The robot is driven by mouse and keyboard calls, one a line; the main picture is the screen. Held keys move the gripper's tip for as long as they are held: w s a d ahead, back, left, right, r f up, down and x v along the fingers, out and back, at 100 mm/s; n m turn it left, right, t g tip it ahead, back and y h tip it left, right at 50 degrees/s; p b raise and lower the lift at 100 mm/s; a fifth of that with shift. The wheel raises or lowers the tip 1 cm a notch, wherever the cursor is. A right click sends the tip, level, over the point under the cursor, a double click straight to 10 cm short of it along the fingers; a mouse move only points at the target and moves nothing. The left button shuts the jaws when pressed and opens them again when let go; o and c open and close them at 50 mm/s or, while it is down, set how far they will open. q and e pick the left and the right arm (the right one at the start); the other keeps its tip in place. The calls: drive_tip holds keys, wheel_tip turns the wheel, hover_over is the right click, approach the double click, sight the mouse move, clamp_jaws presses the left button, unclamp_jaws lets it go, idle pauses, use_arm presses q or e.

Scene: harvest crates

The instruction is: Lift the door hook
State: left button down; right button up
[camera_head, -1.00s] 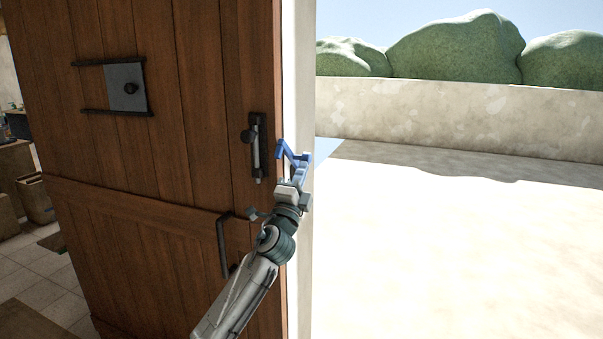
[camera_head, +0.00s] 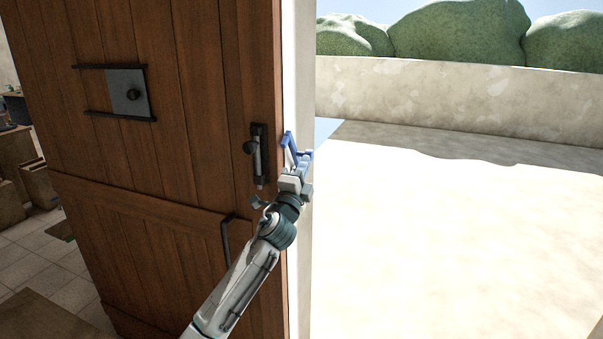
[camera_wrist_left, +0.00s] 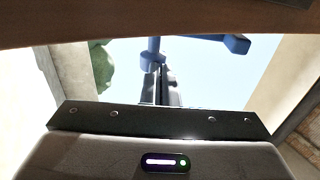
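A dark metal latch plate (camera_head: 259,131) with a round knob and a pale upright bar is on the brown wooden door (camera_head: 190,110), near its right edge. It appears to be the door hook. My left gripper (camera_head: 298,146), with blue fingers, is just right of the latch in the head view, over the door's edge and the pale frame. A gap shows between it and the latch in the picture. Its blue finger parts also show in the left wrist view (camera_wrist_left: 160,50), against sky. Nothing is visibly held, and its opening is unclear. My right gripper is out of view.
A dark pull handle (camera_head: 227,240) is lower on the door, behind my left arm. A small grey hatch (camera_head: 118,83) is higher on the door. The pale door frame (camera_head: 299,60) is close to the gripper. Sunlit open ground (camera_head: 460,240) lies to the right.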

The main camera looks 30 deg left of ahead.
use_arm(q)
drive_tip(key=shift+w+a+r+p, duration=0.2)
drive_tip(key=shift+w+r+p, duration=0.2)
drive_tip(key=shift+w+r, duration=0.6)
drive_tip(key=shift+s, duration=0.1)
drive_tip(key=shift+f, duration=0.1)
